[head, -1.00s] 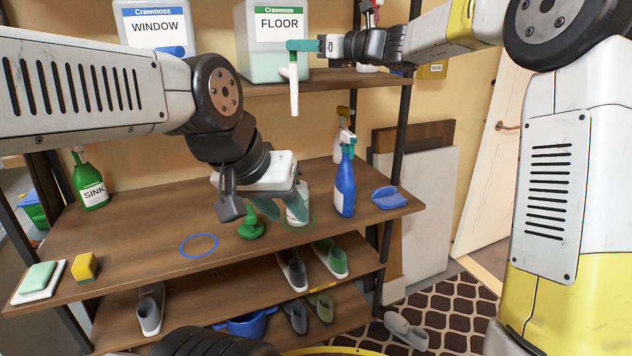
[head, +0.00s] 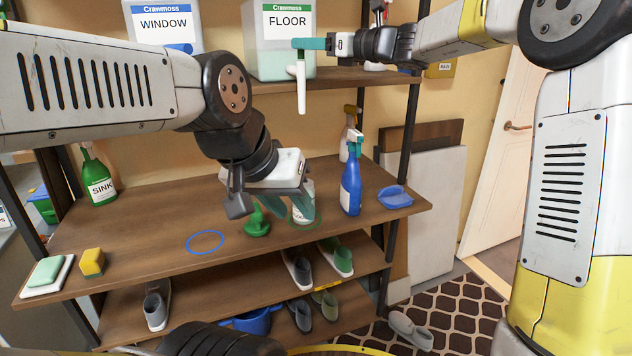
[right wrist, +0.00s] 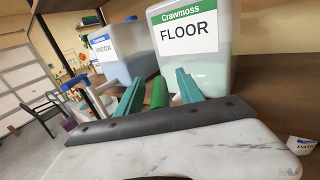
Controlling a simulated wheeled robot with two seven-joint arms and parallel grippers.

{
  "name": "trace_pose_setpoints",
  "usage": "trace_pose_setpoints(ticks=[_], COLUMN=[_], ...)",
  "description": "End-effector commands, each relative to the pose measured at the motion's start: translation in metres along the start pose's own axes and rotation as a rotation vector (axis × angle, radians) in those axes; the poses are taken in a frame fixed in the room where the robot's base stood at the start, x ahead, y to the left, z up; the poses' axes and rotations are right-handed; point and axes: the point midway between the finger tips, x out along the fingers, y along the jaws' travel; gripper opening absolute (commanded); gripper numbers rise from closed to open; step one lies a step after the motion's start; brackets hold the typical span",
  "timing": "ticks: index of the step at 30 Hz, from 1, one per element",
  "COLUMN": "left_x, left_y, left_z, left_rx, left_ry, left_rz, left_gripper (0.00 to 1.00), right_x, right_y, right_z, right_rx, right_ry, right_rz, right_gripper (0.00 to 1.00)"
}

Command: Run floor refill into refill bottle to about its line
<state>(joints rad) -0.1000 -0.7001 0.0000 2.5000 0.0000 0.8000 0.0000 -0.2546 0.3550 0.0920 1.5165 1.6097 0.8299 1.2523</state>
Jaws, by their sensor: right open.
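The FLOOR refill (head: 280,60) is a translucent jug with pale green liquid on the upper shelf. A white spout (head: 301,90) hangs from its tap. My right gripper (head: 303,44) is at the tap; in the right wrist view its open teal fingers stand on either side of a green tap handle (right wrist: 159,92). The refill bottle (head: 303,214), whitish and partly hidden, stands upright in a green ring on the middle shelf, below the spout. My left gripper (head: 288,206) is at this bottle, one finger overlapping it; its grip cannot be told. No stream shows below the spout.
A green sprayer top (head: 257,222) stands left of the bottle, a blue spray bottle (head: 351,190) right of it. The WINDOW jug (head: 165,28) is beside the FLOOR jug. A SINK bottle (head: 99,178) and sponges (head: 92,262) are at left. The blue ring (head: 205,242) is empty.

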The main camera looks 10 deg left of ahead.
Motion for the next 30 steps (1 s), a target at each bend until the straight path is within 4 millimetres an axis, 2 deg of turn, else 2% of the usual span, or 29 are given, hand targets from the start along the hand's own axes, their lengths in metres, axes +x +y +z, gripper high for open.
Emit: trace_pose_setpoints(ticks=[21,30], left_x=[0.000,0.000], left_y=[0.000,0.000], left_z=[0.000,0.000], left_rx=[0.000,0.000], left_ry=[0.000,0.000], left_rz=[0.000,0.000], left_gripper=[0.36,0.36], right_x=[-0.058,-0.067], right_y=[0.000,0.000], right_z=[0.000,0.000], right_rx=[0.000,0.000], right_ry=[0.000,0.000], right_rz=[-0.001,0.000], right_gripper=[0.44,0.44])
